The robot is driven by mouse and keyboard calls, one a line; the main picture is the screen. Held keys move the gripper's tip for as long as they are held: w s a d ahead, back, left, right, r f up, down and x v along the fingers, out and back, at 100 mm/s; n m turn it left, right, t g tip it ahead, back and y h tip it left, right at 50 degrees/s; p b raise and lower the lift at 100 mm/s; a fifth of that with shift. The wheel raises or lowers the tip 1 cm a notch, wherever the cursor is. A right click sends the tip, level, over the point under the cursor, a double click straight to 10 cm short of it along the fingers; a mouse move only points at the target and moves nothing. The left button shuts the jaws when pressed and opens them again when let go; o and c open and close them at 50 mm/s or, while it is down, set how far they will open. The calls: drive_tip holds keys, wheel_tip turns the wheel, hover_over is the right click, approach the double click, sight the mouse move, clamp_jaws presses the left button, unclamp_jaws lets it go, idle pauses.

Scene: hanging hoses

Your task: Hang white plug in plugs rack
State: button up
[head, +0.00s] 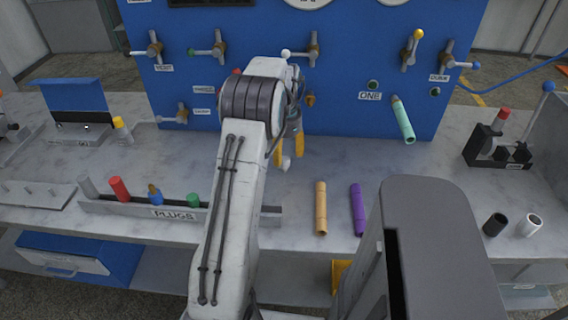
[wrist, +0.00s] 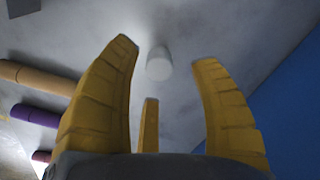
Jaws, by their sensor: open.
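A small white plug (head: 286,163) is on the table just below my gripper (head: 288,152), in front of the blue board. In the wrist view the white plug (wrist: 158,67) shows as a pale cylinder in the gap between the yellow fingers, past their tips. My gripper is open, with its fingers spread and nothing held. The plugs rack (head: 125,208) is a low grey strip labelled PLUGS at the table's front left. It holds grey, red, blue and green plugs. My arm hides its right part.
A tan tube (head: 321,208) and a purple tube (head: 358,210) lie on the table right of my arm. A mint hose (head: 403,120) leans at the blue board (head: 340,60), which carries several valves. Black (head: 495,224) and white (head: 530,225) cylinders stand at the right.

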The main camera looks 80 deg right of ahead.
sight(284, 158)
drive_tip(key=shift+f, duration=1.8)
drive_tip(key=c, duration=1.1)
